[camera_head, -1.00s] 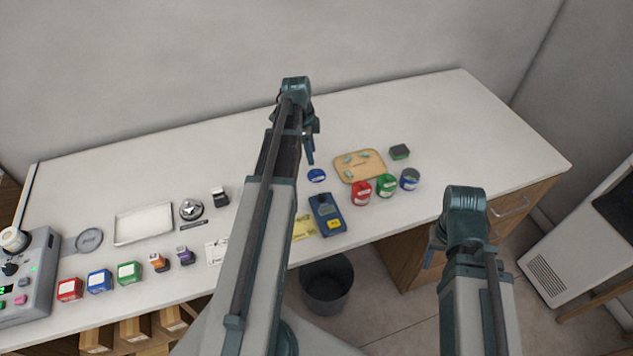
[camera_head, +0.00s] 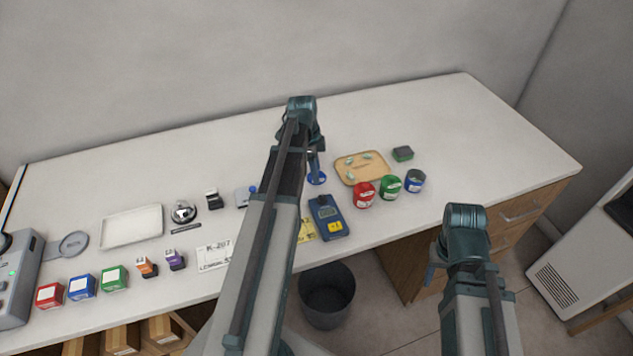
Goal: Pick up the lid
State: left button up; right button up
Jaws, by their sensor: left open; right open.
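The lid is a small round blue disc (camera_head: 317,179) lying flat on the white counter, left of the wooden board. My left gripper (camera_head: 315,172) is open and pointing down right at the lid; its fingers partly cover the disc. I cannot tell whether the fingers touch it. A jar with a blue label and a greyish top (camera_head: 414,182) stands to the right, beside a green jar (camera_head: 389,187) and a red jar (camera_head: 364,195). My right gripper (camera_head: 433,270) is open and empty, out in front of the counter's edge.
A wooden board (camera_head: 349,179) with pale green pieces lies just right of the lid. A dark blue device (camera_head: 326,219) lies in front of it. The white counter (camera_head: 480,130) is clear at the back right.

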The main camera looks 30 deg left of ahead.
pick_arm(q)
grip_shut()
jog(key=shift+r, duration=0.1)
pick_arm(e)
jog(key=shift+r, duration=0.1)
dwell(0.3)
pick_arm(q)
notch_tip(320, 180, up, 10)
jog(key=p, duration=1)
pick_arm(e)
notch_tip(320, 180, up, 10)
